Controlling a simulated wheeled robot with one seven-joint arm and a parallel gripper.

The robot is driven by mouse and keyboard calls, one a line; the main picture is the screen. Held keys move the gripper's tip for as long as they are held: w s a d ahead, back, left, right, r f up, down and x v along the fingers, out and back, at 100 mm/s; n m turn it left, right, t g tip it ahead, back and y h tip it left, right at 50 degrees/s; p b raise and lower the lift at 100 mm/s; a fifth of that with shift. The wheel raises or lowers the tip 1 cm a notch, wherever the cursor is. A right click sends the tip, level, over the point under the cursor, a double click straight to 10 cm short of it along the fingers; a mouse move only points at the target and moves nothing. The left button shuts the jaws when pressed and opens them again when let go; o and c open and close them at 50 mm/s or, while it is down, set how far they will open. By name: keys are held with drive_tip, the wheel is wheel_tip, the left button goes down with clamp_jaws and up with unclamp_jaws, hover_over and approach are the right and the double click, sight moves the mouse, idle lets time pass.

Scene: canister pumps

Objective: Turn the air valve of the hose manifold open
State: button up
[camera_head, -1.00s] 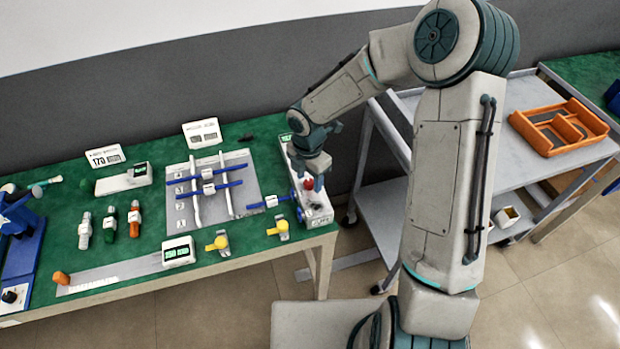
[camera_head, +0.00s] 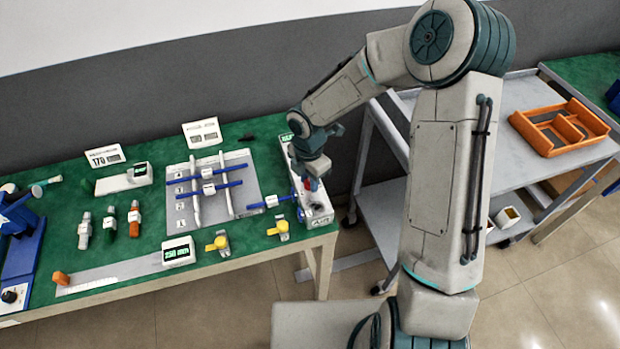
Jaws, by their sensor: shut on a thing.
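The hose manifold (camera_head: 318,212) is a long whitish block at the right end of the green bench, marked "AIR" at its near end. A blue round fitting sits on its left side, with a blue hose (camera_head: 270,202) and a white tag leading left. My gripper (camera_head: 313,182) points down over the middle of the manifold and is shut on the small valve handle there. The fingers and wrist hide most of the handle. Only a little red shows beside the fingers, and I cannot tell its exact angle.
The green bench (camera_head: 262,235) also bears a grey board with blue hoses on white rails, two yellow valves (camera_head: 220,242), a display box (camera_head: 178,252) and several connectors. A grey cart with an orange tray (camera_head: 560,128) stands right of my arm.

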drive_tip(key=m+b, duration=0.1)
drive_tip(key=m, duration=0.3)
drive_tip(key=m+b, duration=0.2)
drive_tip(key=m, duration=0.2)
drive_tip(key=m+b, duration=0.2)
drive_tip(key=m, duration=0.3)
drive_tip(key=shift+m+b, duration=0.9)
drive_tip(key=shift+m, duration=1.2)
drive_tip(key=shift+r, duration=0.1)
drive_tip(key=o, duration=1)
wheel_tip(320, 180, up, 14)
drive_tip(key=shift+d, duration=0.15)
